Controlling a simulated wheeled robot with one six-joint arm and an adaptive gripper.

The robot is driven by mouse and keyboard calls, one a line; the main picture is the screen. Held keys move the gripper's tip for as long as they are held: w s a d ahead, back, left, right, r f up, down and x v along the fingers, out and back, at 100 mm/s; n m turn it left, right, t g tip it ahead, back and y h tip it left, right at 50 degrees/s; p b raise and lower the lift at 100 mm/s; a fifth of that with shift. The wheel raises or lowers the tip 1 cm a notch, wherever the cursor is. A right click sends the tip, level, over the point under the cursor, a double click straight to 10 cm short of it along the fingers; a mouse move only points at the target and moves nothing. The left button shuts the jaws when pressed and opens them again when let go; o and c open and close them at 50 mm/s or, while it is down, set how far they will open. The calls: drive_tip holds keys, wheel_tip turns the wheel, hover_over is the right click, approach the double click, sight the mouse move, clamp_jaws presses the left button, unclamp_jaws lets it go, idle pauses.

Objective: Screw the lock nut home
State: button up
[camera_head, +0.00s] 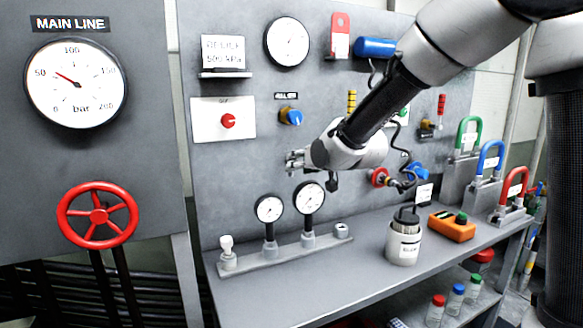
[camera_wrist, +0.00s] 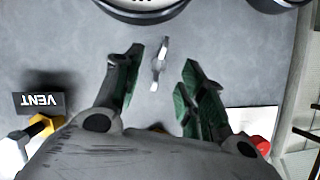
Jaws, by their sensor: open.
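My gripper (camera_head: 294,160) is in front of the grey panel (camera_head: 240,165), above the two small gauges. In the wrist view my gripper (camera_wrist: 160,85) is open, with green-padded fingers spread apart. A small, narrow, silvery metal piece (camera_wrist: 160,65) shows between the fingertips against the panel, with clear room on both sides. It looks like a winged nut or small handle, but I cannot tell whether it is the lock nut. In the head view my gripper hides that spot. A short round metal fitting (camera_head: 342,230) stands at the right end of the gauge rail (camera_head: 287,250).
Two small gauges (camera_head: 270,208) (camera_head: 309,197) stand below my gripper. A white canister (camera_head: 403,240) and an orange box (camera_head: 452,226) stand on the bench (camera_head: 350,265).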

drive_tip(key=x, duration=0.5)
drive_tip(key=shift+w, duration=0.1)
drive_tip(key=shift+d, duration=0.1)
drive_tip(key=shift+c, duration=0.5)
clamp_jaws()
